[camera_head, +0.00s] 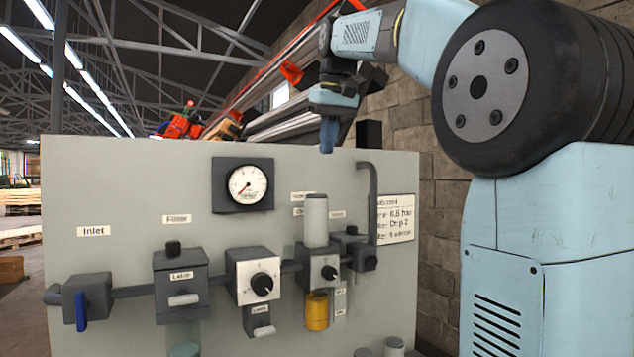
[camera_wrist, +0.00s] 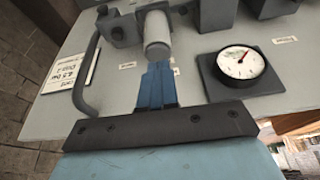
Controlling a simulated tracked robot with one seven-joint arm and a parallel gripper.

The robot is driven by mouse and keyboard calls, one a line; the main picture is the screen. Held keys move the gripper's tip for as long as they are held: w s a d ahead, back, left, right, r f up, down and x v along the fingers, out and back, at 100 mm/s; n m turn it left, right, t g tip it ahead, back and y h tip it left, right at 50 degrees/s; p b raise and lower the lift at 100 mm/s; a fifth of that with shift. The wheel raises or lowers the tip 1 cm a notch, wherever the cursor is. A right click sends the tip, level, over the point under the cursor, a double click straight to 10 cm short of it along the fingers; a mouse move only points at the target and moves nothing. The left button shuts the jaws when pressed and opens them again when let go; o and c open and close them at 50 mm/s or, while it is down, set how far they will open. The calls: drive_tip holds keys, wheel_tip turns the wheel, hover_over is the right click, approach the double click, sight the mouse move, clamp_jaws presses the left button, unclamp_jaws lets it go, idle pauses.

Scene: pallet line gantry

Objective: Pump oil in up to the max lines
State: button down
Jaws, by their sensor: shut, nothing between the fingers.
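The grey panel (camera_head: 130,200) carries a row of air-line units. The lubricator (camera_head: 322,268) is the block with a black knob, a light grey cylinder (camera_head: 316,220) above it and a yellow oil bowl (camera_head: 317,311) below. Small labels (camera_head: 340,303) stand beside the bowl; their print is too small to read. My gripper (camera_head: 327,138) is shut and empty, near the panel's top edge, above the grey cylinder. In the wrist view its blue fingers (camera_wrist: 158,84) are together, pointing toward the cylinder (camera_wrist: 157,35), apparently apart from it.
A pressure gauge (camera_head: 247,184) sits upper middle. The inlet valve (camera_head: 87,300) has a blue handle. The filter (camera_head: 181,278) and a regulator (camera_head: 253,276) follow along the pipe. A bent pipe (camera_head: 373,205) rises right of the cylinder. Two grey cylinder tops (camera_head: 394,346) show at the bottom edge.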

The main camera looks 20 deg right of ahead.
wheel_tip(320, 180, up, 5)
hover_over(317, 196)
drive_tip(key=s+d, duration=0.1)
drive_tip(key=shift+d+f+n+g, duration=0.1)
drive_tip(key=shift+d+n+g, duration=0.05)
drive_tip(key=shift+n+g, duration=0.15)
drive_tip(key=shift+f, duration=0.15)
drive_tip(key=x, duration=1.1)
drive_tip(key=shift+s+f, duration=0.15)
drive_tip(key=shift+f, duration=2.35)
